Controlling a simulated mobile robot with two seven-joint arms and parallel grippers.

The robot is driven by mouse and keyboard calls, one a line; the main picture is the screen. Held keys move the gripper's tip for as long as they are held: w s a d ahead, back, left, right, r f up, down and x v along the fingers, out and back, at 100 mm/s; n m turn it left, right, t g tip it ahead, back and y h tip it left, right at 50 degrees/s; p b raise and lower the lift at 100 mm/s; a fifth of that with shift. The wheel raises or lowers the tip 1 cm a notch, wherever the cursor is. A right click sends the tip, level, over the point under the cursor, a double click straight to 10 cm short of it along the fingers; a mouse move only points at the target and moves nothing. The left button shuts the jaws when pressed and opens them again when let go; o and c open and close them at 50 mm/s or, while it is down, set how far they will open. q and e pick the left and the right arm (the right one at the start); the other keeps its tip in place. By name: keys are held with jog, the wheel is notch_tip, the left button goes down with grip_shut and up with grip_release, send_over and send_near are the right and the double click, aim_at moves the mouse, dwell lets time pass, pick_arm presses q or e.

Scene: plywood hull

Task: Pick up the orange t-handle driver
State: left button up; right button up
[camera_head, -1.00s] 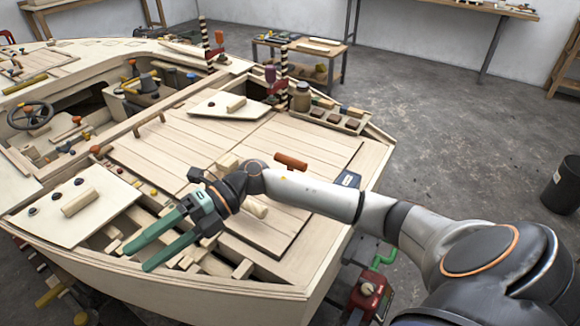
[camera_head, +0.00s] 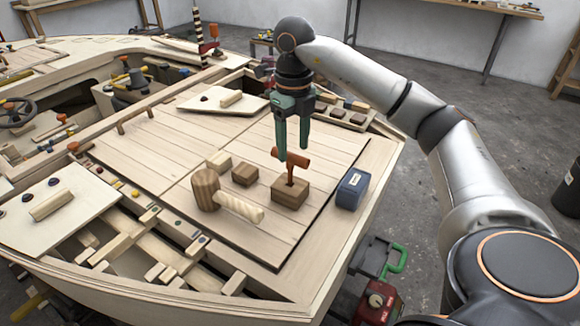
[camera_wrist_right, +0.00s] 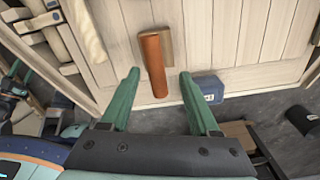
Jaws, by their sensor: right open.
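The orange t-handle driver (camera_head: 291,160) stands upright in a small brown wooden block (camera_head: 289,192) on the plank deck, its crossbar on top. In the right wrist view the driver's orange crossbar (camera_wrist_right: 153,66) lies between and ahead of the two green fingers, with part of the block (camera_wrist_right: 163,45) beside it. My right gripper (camera_head: 293,156) is open, pointing down, with its fingertips close to the crossbar in the head view. Whether they touch it I cannot tell. My left gripper is not in view.
A wooden mallet (camera_head: 207,188) lies left of the block, near a smaller brown block (camera_head: 245,175). A blue box (camera_head: 352,189) stands to the right near the deck edge. Open slots with loose wood pieces lie along the front left.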

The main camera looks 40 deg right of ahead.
aim_at(291, 172)
jog(key=f, duration=0.7)
jog(key=shift+w+a+f+b, duration=0.1)
jog(key=shift+a+f+b, duration=0.15)
jog(key=shift+f+b, duration=0.15)
grip_shut()
dwell(0.4)
